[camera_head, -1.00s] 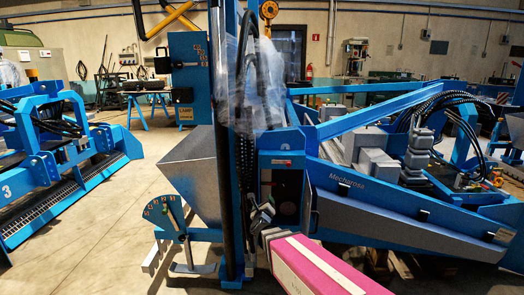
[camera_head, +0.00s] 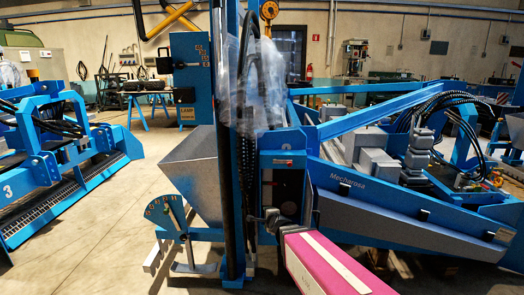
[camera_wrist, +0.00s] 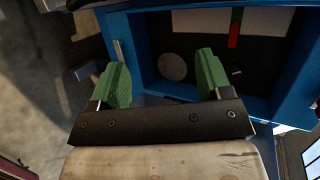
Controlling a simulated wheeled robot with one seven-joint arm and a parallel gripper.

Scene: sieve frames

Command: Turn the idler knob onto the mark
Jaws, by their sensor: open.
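In the wrist view, a round grey disc (camera_wrist: 173,66), which looks like the knob, sits inside a dark, blue-framed box. A pale plate (camera_wrist: 268,21) with a green and red strip (camera_wrist: 235,27) is above and right of it. I cannot tell which sign is the mark. My gripper (camera_wrist: 162,78) has two green pads spread wide, with nothing between them. The disc appears between the pads in the picture, apart from both. In the head view, my gripper (camera_head: 270,216) is in front of the blue machine's dark opening (camera_head: 288,190); the disc is not clear there.
A blue upright post (camera_head: 231,130) with hoses stands just left of my gripper. A quadrant scale (camera_head: 163,211) with orange marks is at lower left, below a grey hopper (camera_head: 193,170). The box's blue frame (camera_wrist: 135,50) borders the gripper's space. Open floor lies at left.

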